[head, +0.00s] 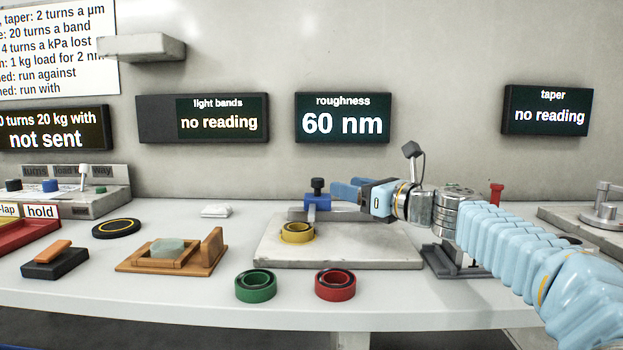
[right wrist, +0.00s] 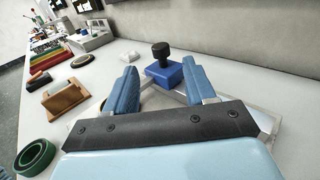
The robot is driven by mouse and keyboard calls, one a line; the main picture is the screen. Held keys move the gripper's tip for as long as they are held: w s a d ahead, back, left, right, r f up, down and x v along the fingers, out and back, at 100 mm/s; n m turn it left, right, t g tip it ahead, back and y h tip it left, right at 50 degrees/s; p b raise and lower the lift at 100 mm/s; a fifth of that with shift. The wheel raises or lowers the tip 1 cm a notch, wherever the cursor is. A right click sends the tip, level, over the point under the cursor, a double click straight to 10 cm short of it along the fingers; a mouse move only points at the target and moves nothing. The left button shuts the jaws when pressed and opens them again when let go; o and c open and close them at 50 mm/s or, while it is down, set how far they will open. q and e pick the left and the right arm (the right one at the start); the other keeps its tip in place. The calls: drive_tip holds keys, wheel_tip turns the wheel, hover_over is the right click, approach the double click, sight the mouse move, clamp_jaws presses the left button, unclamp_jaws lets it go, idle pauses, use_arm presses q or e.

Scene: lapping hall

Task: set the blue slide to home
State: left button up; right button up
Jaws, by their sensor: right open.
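The blue slide (head: 317,202) is a small blue block with a black knob on top, at the back left of a pale stone plate (head: 270,250), by a grey bar (head: 345,214). My right gripper (head: 347,191) comes in from the right and is open. In the right wrist view the blue slide (right wrist: 160,76) shows ahead, between and slightly beyond the two blue fingertips (right wrist: 161,69). I cannot tell whether either finger touches it. No home mark can be made out. My left gripper is not in view.
A yellow ring (head: 297,233) stands on the plate in front of the slide. A green ring (head: 256,286) and a red ring (head: 336,285) lie on the bench in front. A wooden fixture (head: 172,254) is at left. Stacked metal weights (head: 455,205) stand at right, behind my arm.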

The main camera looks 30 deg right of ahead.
sight(323, 181)
drive_tip(key=p+x, duration=0.1)
drive_tip(key=x, duration=0.9)
clamp_jaws()
